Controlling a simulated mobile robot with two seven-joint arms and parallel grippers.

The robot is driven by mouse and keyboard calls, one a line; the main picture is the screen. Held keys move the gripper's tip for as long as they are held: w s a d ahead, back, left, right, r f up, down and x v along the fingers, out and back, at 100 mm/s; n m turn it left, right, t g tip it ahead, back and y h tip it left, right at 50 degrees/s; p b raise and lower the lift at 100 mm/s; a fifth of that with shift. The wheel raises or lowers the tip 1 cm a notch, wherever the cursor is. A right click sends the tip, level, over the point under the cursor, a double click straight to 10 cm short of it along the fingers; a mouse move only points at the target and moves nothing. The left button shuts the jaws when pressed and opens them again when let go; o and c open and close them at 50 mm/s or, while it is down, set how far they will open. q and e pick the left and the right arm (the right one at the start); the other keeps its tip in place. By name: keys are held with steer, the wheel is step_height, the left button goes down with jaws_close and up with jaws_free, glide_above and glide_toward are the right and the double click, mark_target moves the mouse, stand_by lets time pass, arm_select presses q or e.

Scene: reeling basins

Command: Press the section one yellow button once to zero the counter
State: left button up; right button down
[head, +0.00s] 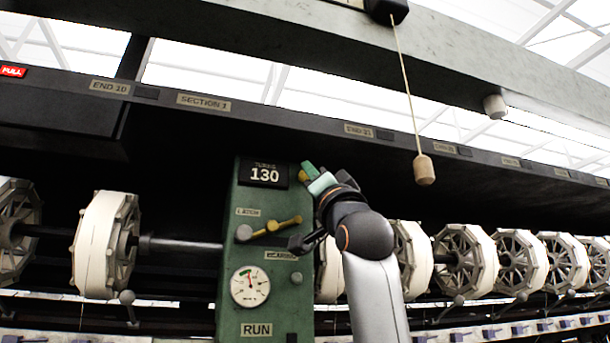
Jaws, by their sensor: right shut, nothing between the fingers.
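The green control post (262,225) stands at the middle of the head view. Its black counter display (264,173) reads 130. A small patch of yellow, which looks like the yellow button (303,176), shows just right of the display, mostly hidden by my right gripper. My right gripper (313,178) is shut and empty, with its fingertips at the yellow patch. I cannot tell whether they touch it. A SECTION 1 label (203,102) is on the dark beam above, left of the post. My left gripper is not in view.
A brass-coloured latch lever (278,226) and a round gauge (250,286) are on the post below the display. White reels (102,245) stand on both sides. A pull cord with a wooden knob (424,170) hangs at right.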

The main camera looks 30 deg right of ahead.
steer(key=shift+w, duration=0.1)
stand_by(0.5)
steer(key=shift+w+d, duration=0.1)
steer(key=shift+w, duration=0.2)
steer(key=shift+w+d, duration=0.15)
steer(key=shift+w, duration=0.35)
stand_by(0.7)
steer(key=shift+s+f, duration=0.1)
stand_by(0.3)
steer(key=shift+s+a+b, duration=0.25)
steer(key=shift+s+b, duration=0.3)
steer(key=shift+s, duration=0.2)
steer(key=shift+s, duration=0.1)
steer(key=s+b, duration=0.1)
steer(key=s, duration=0.1)
steer(key=s+a+b, duration=0.1)
steer(key=s, duration=0.1)
steer(key=shift+s+a, duration=0.1)
steer(key=shift+s, duration=0.25)
